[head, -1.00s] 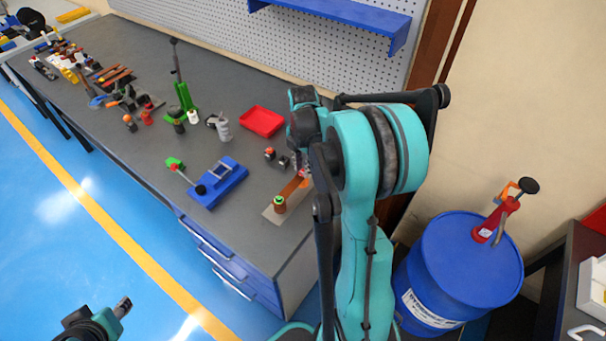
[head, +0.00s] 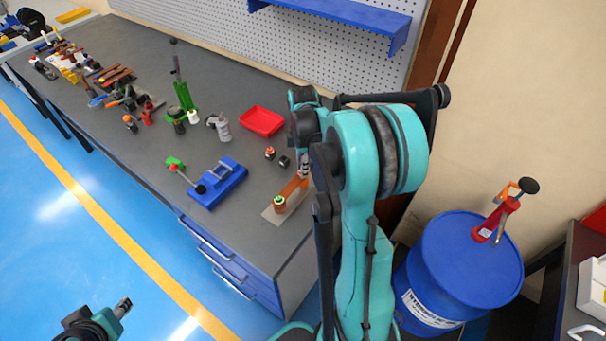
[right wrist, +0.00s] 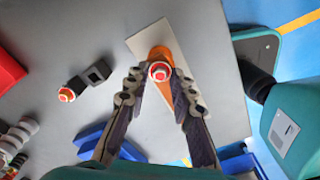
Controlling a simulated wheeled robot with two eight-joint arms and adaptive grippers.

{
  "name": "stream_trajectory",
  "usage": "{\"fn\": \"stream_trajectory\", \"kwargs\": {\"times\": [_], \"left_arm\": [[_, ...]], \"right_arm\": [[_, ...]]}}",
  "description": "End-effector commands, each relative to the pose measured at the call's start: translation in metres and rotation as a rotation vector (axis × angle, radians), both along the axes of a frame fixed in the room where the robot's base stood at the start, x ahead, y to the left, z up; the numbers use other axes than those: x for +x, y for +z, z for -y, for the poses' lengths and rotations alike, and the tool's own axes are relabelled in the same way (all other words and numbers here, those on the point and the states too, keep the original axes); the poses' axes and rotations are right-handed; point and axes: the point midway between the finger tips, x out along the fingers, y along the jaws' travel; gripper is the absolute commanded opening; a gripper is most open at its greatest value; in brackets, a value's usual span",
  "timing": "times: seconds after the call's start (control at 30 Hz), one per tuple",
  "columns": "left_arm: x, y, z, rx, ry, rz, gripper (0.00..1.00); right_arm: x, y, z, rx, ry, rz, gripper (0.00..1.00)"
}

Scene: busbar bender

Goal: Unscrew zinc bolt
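A copper-orange bar (head: 295,187) lies on a pale plate (head: 270,214) near the front right of the bench. A round piece with a green-rimmed top (head: 279,202) stands at its near end. In the right wrist view, a round red-and-white-ringed top (right wrist: 160,71) shows over the orange part (right wrist: 160,53); whether it is the zinc bolt I cannot tell. My right gripper (right wrist: 158,77) is open, with one finger on each side of that top; contact is unclear. In the head view the right gripper (head: 304,172) is partly hidden by my arm. My left gripper (head: 123,306) hangs away from the bench.
A small red-topped part (head: 270,153) and a dark block (head: 284,161) stand close by. A red tray (head: 262,121), a blue fixture (head: 218,184) and several tools lie farther left. A blue drum (head: 462,262) stands right of the bench.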

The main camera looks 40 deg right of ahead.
Motion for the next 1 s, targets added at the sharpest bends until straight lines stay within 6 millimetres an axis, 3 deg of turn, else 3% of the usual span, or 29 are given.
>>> {"fn": "stream_trajectory", "kwargs": {"times": [0.3, 0.73, 1.0], "left_arm": [[0.0000, 0.0000, 0.0000, 0.000, 0.000, 0.000, 0.40], [0.0000, 0.0000, 0.0000, 0.000, 0.000, 0.000, 0.40], [0.0000, 0.0000, 0.0000, 0.000, 0.000, 0.000, 0.40]], "right_arm": [[0.0000, 0.0000, 0.0001, 0.000, -0.419, 0.000, 0.24], [0.0000, 0.0000, 0.0001, 0.000, -0.513, 0.000, 0.24], [0.0000, 0.0000, 0.0001, 0.000, -0.891, 0.000, 0.24]]}}
